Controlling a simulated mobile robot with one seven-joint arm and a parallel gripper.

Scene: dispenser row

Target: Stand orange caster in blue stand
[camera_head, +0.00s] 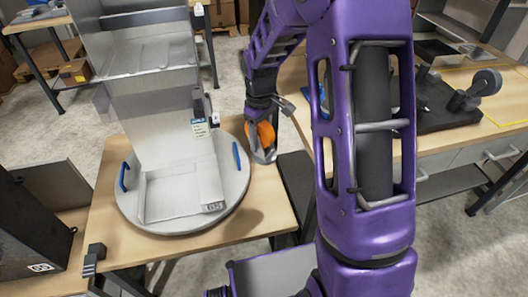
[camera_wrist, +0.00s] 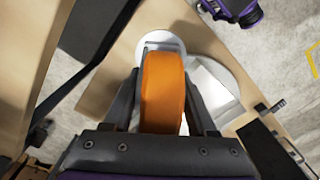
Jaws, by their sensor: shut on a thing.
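The orange caster (camera_head: 265,132) is between the fingers of my gripper (camera_head: 260,118), beside the right edge of the round grey turntable. In the wrist view, its orange wheel (camera_wrist: 163,92) fills the space between my two dark fingers, which are shut on it. A pale metal part (camera_head: 264,155) shows below the wheel in the head view. Whether the caster touches the table beneath cannot be told. A small blue piece (camera_head: 323,96) shows on the right-hand bench beside my arm; it may be the blue stand, mostly hidden. No stand is clear in the wrist view.
A tall grey dispenser (camera_head: 160,120) stands on the turntable (camera_head: 180,222), which has blue handles (camera_head: 237,156). A dark fixture with a grey wheel (camera_head: 484,82) is on the right bench. A black box (camera_head: 35,225) stands at left. A floor gap separates the tables.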

